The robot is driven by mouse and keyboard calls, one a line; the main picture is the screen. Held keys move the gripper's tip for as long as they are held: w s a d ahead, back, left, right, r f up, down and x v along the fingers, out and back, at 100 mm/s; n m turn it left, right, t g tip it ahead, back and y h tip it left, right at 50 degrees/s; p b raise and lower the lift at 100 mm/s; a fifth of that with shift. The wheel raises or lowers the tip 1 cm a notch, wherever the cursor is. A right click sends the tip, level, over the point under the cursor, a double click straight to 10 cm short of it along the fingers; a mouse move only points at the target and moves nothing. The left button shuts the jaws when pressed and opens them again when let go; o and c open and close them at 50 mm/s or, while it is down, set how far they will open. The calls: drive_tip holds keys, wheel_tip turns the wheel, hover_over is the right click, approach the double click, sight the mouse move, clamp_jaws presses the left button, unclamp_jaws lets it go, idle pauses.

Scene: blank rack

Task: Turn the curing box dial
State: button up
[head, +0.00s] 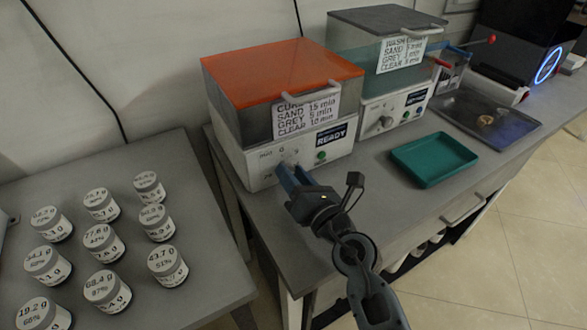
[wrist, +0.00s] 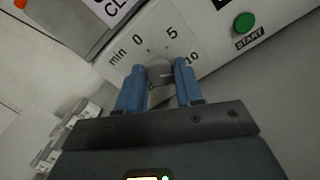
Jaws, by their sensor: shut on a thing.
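The curing box (head: 240,165) has an orange lid (head: 282,72) and a white front panel. Its card reads SAND 15 min, GREY 5 min, CLEAR 10 min, and its display (head: 331,136) reads READY. The grey dial (wrist: 159,72) sits between my two blue fingers in the wrist view, with the marks 0, 5 and 10 around it. My gripper (wrist: 157,80) is shut on this dial. In the head view my gripper (head: 291,178) reaches the panel's lower left and hides most of the dial. Where the dial points is hard to tell. The green START button (wrist: 245,22) is to the right.
A wash box (head: 395,112) with its own knob stands to the right. A green tray (head: 433,158) and a dark tray (head: 485,115) lie on the bench. Several labelled jars (head: 107,292) stand on the left table. The bench in front of the curing box is clear.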

drive_tip(key=o, duration=1)
drive_tip(key=shift+v, duration=3.9)
